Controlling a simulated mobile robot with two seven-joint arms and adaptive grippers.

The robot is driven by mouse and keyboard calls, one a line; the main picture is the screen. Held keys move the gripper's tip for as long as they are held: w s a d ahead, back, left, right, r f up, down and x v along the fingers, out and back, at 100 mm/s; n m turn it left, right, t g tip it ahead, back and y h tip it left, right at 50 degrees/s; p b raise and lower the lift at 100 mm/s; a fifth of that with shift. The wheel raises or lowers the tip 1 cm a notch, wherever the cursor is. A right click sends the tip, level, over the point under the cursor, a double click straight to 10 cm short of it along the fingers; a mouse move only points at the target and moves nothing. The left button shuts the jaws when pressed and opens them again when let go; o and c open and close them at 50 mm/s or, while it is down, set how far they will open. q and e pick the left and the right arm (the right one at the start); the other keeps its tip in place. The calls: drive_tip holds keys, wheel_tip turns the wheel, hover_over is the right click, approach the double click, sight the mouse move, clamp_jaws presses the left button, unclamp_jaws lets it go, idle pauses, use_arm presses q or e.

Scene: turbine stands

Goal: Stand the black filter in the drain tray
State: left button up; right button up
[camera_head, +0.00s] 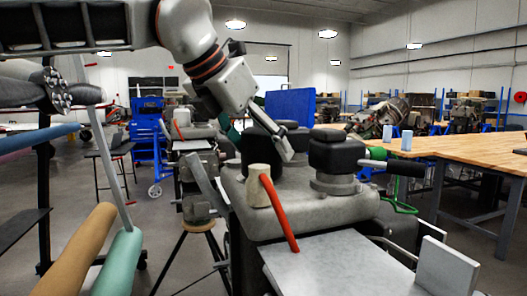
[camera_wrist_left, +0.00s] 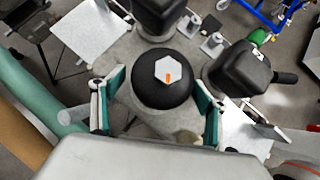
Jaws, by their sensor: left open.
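The black filter (camera_wrist_left: 150,92), round with a white hexagon and orange mark on top, stands upright between the open fingers of my left gripper (camera_wrist_left: 160,84). In the head view a black body (camera_head: 254,158), likely this filter, stands on the grey housing, partly hidden by my left gripper (camera_head: 277,140). The fingers are around it; contact cannot be told. A flat silver tray-like plate (camera_head: 340,268), possibly the drain tray, lies at the front of the housing. My right gripper is not in view.
Another black-capped part (camera_head: 334,152) with a green-collared handle stands to the right. A beige post (camera_head: 258,186) and a red lever (camera_head: 279,214) stand in front. An upright grey plate (camera_head: 446,266) is at the front right. The wooden table (camera_head: 460,150) is beyond.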

sight(257, 126)
use_arm(q)
drive_tip(key=c, duration=1.7)
drive_tip(key=shift+r, duration=0.15)
drive_tip(key=shift+r+p, duration=0.6)
drive_tip(key=shift+r, duration=0.05)
drive_tip(key=shift+r+p, duration=0.6)
drive_tip(key=shift+r, duration=0.2)
